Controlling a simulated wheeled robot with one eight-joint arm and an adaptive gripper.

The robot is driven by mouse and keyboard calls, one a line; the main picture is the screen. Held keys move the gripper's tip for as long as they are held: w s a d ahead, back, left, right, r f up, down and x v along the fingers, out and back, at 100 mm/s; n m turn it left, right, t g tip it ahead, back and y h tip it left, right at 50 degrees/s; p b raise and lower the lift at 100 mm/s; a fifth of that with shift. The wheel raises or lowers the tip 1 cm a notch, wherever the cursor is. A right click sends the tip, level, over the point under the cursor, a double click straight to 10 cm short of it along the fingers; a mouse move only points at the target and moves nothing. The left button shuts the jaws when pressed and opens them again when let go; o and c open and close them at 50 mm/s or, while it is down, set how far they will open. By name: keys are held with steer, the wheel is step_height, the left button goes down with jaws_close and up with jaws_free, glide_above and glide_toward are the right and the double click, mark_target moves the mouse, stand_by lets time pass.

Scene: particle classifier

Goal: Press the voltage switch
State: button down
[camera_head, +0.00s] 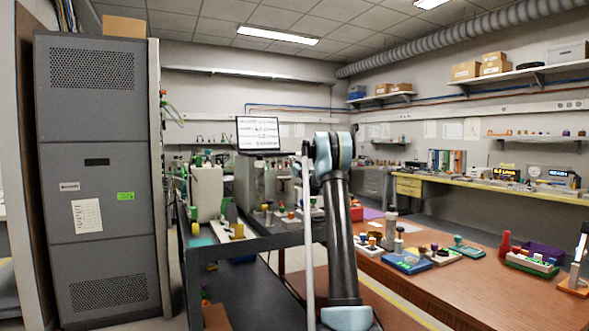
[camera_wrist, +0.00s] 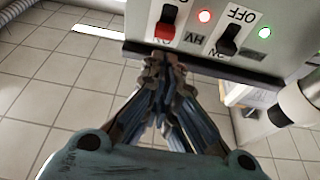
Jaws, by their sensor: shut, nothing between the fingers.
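In the wrist view a pale grey panel (camera_wrist: 282,12) fills the top. It carries a red-bodied rocker switch (camera_wrist: 165,30) with a black top, and a black switch (camera_wrist: 228,40) to its right. An upside-down "HV" label (camera_wrist: 195,39) lies between them; "OFF" (camera_wrist: 240,15) is printed above the black switch. A red lamp (camera_wrist: 204,16) and a green lamp (camera_wrist: 264,32) are lit. My gripper (camera_wrist: 164,62) is shut and empty, its tips just below the red switch; whether they touch it is unclear. The head view does not clearly show the gripper.
A white and black cylinder (camera_wrist: 298,101) stands at right in the wrist view, above tiled floor. In the head view a screen (camera_head: 258,134) stands behind my arm, a grey cabinet (camera_head: 92,230) at left and a brown table (camera_head: 470,288) with small devices at right.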

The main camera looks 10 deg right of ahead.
mark_target(287, 162)
steer(key=shift+x, duration=2.3)
steer(key=shift+f, duration=0.1)
steer(key=shift+f, duration=1.3)
